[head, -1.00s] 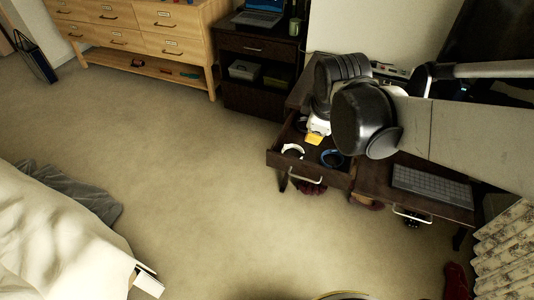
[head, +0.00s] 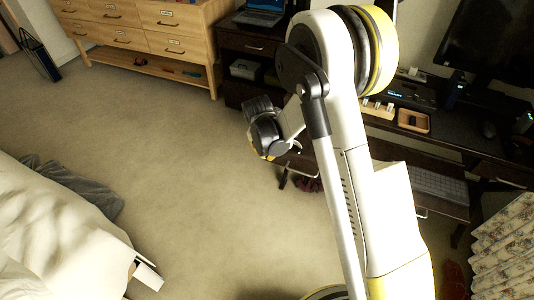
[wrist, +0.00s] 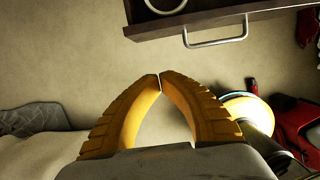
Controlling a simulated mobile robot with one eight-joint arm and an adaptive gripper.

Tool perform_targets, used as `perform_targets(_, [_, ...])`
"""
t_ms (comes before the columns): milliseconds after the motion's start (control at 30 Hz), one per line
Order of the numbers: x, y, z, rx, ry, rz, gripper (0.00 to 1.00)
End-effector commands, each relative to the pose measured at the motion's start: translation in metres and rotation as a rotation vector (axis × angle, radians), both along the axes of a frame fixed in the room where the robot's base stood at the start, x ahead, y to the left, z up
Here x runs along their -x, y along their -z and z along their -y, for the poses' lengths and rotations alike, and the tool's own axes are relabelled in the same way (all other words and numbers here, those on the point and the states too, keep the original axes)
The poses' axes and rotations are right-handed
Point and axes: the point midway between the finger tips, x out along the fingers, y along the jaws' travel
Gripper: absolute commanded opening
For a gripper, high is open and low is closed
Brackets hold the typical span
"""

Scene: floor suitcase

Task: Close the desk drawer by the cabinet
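The dark desk drawer (wrist: 205,22) juts out at the top of the wrist view, open, with a white ring (wrist: 166,4) inside. Its silver handle (wrist: 215,40) faces my gripper. In the head view my arm hides most of the drawer; the handle (head: 302,173) shows just below my gripper. My gripper's yellow fingers (wrist: 160,80) meet at their tips with nothing between them. They are over the floor in front of the drawer, apart from its face. The wooden cabinet (head: 135,38) stands at the back left in the head view.
A dark shelf unit with a laptop (head: 260,14) stands between cabinet and desk. The desk holds a keyboard (head: 440,185) and a small tray (head: 413,121). A bed (head: 60,235) is at lower left; the carpet between is clear.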

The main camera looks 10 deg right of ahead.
Motion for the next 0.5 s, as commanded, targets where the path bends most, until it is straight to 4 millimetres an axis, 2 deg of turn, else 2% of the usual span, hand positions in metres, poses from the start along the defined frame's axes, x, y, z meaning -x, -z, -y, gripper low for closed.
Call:
perform_targets(33, [-0.002,0.016,0.002,0.000,0.001,0.000,0.00])
perform_targets(300, [-0.014,0.071,0.010,0.000,0.002,0.000,0.00])
perform_targets(500, [-0.037,0.066,0.028,0.000,0.004,0.001,0.00])
